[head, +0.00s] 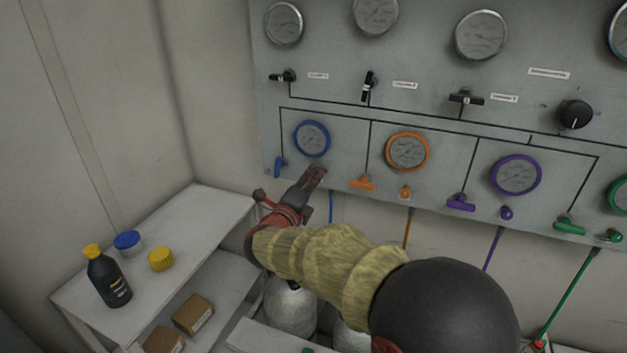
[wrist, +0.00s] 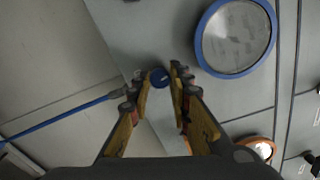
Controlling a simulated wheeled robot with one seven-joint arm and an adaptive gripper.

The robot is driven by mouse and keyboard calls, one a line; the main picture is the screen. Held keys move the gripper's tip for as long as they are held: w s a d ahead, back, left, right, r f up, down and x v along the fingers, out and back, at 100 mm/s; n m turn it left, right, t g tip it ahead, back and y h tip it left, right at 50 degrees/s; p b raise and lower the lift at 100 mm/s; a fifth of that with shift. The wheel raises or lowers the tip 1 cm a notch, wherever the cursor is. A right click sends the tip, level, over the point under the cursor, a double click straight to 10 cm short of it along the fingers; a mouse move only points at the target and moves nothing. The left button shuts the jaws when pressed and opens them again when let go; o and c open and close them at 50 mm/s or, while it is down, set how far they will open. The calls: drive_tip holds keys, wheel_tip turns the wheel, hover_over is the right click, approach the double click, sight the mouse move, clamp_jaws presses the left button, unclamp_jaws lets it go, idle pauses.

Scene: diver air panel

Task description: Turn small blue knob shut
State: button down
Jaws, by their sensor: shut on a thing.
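The small blue knob (wrist: 160,77) shows in the wrist view as a round cap between my gripper's (wrist: 160,82) two fingertips, and the gripper is shut on it. In the head view my gripper (head: 315,172) reaches the lower edge of the panel (head: 340,120), below the blue-rimmed gauge (head: 312,138), and hides the knob. The blue-rimmed gauge also shows at the upper right of the wrist view (wrist: 236,38). How far the knob is turned cannot be told.
A blue lever (head: 278,167) hangs left of my gripper. An orange lever (head: 362,183) and orange knob (head: 405,193) sit to its right, with purple and green sets beyond. A blue hose (wrist: 62,122) runs nearby. A white shelf (head: 190,215) with a dark bottle (head: 108,278) stands at left.

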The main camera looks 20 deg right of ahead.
drive_tip(key=shift+f+m, duration=0.1)
drive_tip(key=shift+m, duration=1.5)
drive_tip(key=c, duration=1.6)
unclamp_jaws()
drive_tip(key=shift+c, duration=0.2)
drive_tip(key=v, duration=1.2)
